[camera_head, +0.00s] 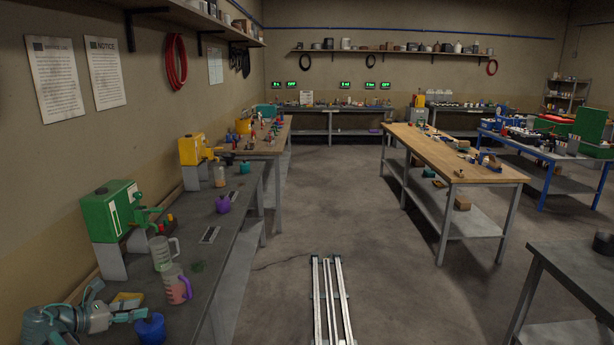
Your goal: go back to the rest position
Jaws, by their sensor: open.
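A clear jug (163,254) and a jug with pinkish contents (178,288) stand near the green drum. A dark blue jug (151,329) is at the bottom left.
A wooden-topped table (450,155) stands right of the aisle. A dark table (580,270) is at the lower right. The floor (335,195) between is clear.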

